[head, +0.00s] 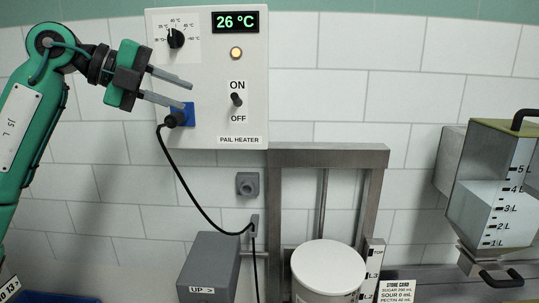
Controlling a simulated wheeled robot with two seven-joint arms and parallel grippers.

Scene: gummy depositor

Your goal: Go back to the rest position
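My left gripper (172,88) is in front of the left part of the pail heater panel (205,105). Its two fingers are apart with nothing between them. The lower fingertip overlaps the blue socket (187,113) in the picture; whether it touches cannot be told. A black plug (175,119) sits at the blue socket, with a black cable (188,187) hanging from it. The panel display (236,22) reads 26 °C. The ON/OFF switch (237,100) and a dial (176,38) are on the panel. My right gripper is not in view.
A white-lidded pail (327,266) stands below, in front of a metal frame (372,200). A grey box marked UP (210,267) is left of it. A graduated hopper (497,190) hangs at the right. A store card (397,291) stands at the bottom. The tiled wall between panel and hopper is clear.

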